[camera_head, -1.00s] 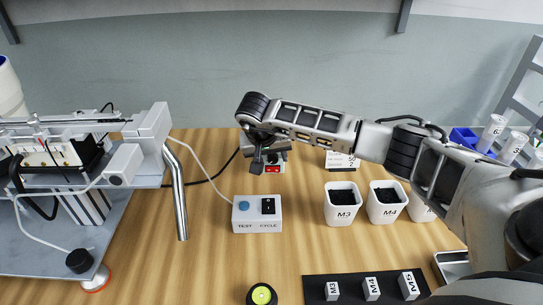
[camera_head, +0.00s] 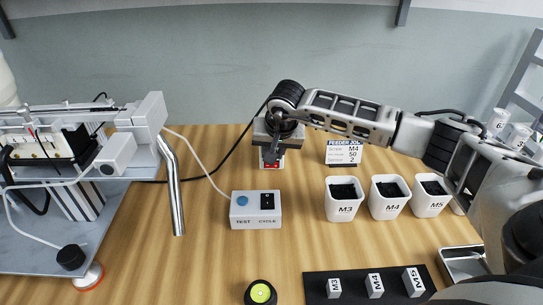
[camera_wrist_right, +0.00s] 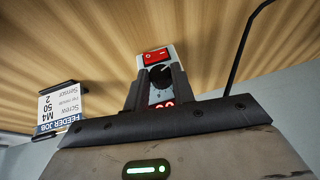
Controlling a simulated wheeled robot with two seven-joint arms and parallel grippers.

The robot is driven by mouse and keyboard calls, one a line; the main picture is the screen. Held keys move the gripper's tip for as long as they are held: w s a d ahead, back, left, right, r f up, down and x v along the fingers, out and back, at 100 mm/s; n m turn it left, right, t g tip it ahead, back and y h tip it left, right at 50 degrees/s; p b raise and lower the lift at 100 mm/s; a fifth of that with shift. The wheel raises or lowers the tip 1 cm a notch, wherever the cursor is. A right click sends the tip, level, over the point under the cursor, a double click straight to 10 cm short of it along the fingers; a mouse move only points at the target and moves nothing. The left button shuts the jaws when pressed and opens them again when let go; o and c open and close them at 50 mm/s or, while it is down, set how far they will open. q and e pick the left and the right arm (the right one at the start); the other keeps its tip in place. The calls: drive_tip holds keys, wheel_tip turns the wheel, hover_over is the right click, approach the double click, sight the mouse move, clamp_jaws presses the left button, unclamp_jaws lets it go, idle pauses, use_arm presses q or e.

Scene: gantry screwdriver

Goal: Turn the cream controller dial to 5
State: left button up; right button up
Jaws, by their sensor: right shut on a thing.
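The cream controller (camera_head: 279,164) stands at the back of the table, mostly hidden behind my right gripper (camera_head: 272,152) in the head view. In the right wrist view it shows a red rocker switch (camera_wrist_right: 155,56), a black dial (camera_wrist_right: 161,75) with tick marks around it, and a partly covered red display (camera_wrist_right: 161,105). My right gripper (camera_wrist_right: 158,82) is shut on the dial, with one finger on either side. The dial's exact setting and the full display number cannot be read. My left gripper is not in view.
A card (camera_head: 341,152) reads feeder job, screw M4, 50 per minute, sensor 2. A test/cycle box (camera_head: 256,223) sits in front of the controller. Screw bins M3 (camera_head: 343,211), M4 (camera_head: 390,209) and M5 (camera_head: 430,207) stand right. A gantry (camera_head: 140,125) is on the left.

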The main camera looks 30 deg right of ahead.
drive_tip(key=shift+s+d+f+t+y+b, duration=0.15)
drive_tip(key=shift+t+y+b, duration=0.1)
drive_tip(key=shift+y+b, duration=0.25)
drive_tip(key=shift+w+d+f+t+y+b, duration=0.15)
drive_tip(key=shift+t+y+b, duration=0.15)
drive_tip(key=shift+b, duration=0.4)
drive_tip(key=shift+s+r+m+t+y+b, duration=0.15)
drive_tip(key=shift+m+t+y+b, duration=0.15)
drive_tip(key=shift+y+b, duration=0.3)
drive_tip(key=o, duration=1)
drive_tip(key=shift+r, duration=0.1)
drive_tip(key=v, duration=1.6)
drive_tip(key=shift+a, duration=0.1)
